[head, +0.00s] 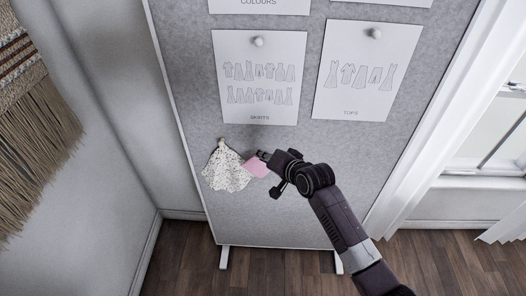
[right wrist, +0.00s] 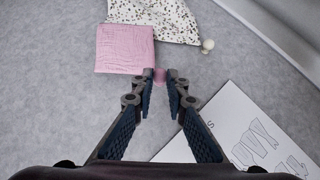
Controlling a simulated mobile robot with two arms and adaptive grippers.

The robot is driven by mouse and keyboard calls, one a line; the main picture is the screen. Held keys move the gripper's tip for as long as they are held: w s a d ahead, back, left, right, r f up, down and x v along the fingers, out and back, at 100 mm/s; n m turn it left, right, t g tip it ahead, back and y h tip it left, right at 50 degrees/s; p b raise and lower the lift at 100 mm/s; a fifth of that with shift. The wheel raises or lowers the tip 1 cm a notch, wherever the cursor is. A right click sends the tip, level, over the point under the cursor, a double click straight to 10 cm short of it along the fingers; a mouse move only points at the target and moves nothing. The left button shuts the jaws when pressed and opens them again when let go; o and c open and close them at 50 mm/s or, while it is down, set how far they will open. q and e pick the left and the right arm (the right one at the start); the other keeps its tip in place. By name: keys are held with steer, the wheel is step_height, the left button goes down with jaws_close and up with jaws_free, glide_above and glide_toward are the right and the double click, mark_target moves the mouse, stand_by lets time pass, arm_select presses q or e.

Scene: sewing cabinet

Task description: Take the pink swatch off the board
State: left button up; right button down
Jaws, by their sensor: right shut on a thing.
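The pink swatch (head: 255,167) hangs low on the grey pin board (head: 330,210), beside a speckled cream swatch (head: 228,171). In the right wrist view the pink swatch (right wrist: 125,49) is a flat square, with a small pink pin (right wrist: 160,75) at its corner. My right gripper (head: 265,156) is at the swatch's upper right corner. Its fingertips (right wrist: 160,78) are closed around the pink pin, with the swatch just beyond them. I cannot tell whether the swatch still touches the board. My left gripper is out of view.
A sheet marked skirts (head: 260,78) and one marked tops (head: 365,70) are pinned above. A white pin (right wrist: 208,44) holds the speckled swatch. A fringed hanging (head: 35,140) is at the left, a window (head: 500,120) at the right. Wooden floor (head: 300,270) lies below.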

steer(key=s+p, duration=0.6)
steer(key=s, duration=0.3)
steer(key=shift+a+r, duration=0.15)
steer(key=shift+a, duration=0.2)
